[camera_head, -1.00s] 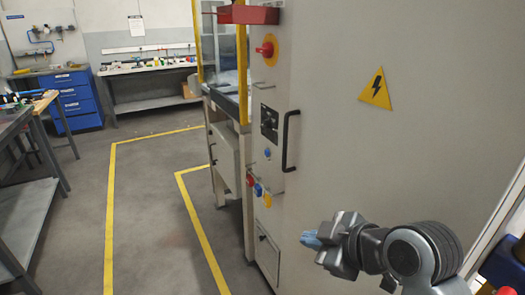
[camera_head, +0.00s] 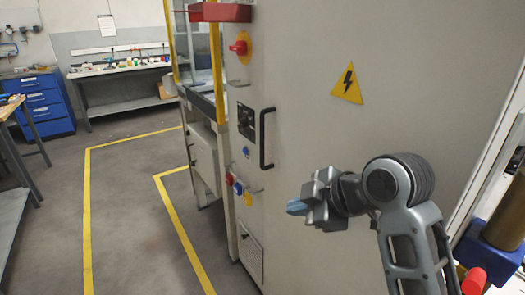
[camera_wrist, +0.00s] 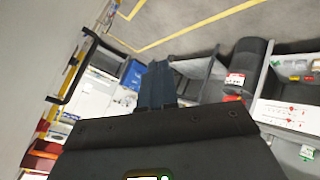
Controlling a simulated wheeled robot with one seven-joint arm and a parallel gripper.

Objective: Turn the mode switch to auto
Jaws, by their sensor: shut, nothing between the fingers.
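A tall light grey cabinet (camera_head: 330,40) carries controls on its narrow left face. A small black plate with a knob (camera_head: 246,122) sits there, left of the black door handle (camera_head: 266,138); it looks like the mode switch, but its setting is too small to read. My gripper (camera_head: 297,207) is in front of the cabinet's broad face, to the right of and lower than this plate, clearly apart from it. Its blue fingers are shut and empty, pointing left. The fingers also show in the wrist view (camera_wrist: 157,86). The wrist view shows the handle (camera_wrist: 76,66) but no clear switch.
A red rotary knob on yellow (camera_head: 239,47) sits above the black plate. A blue button (camera_head: 246,151) and several coloured knobs (camera_head: 236,187) are below it. The handle stands out from the cabinet between the gripper and the plate. Floor left of the cabinet is open, with yellow lines.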

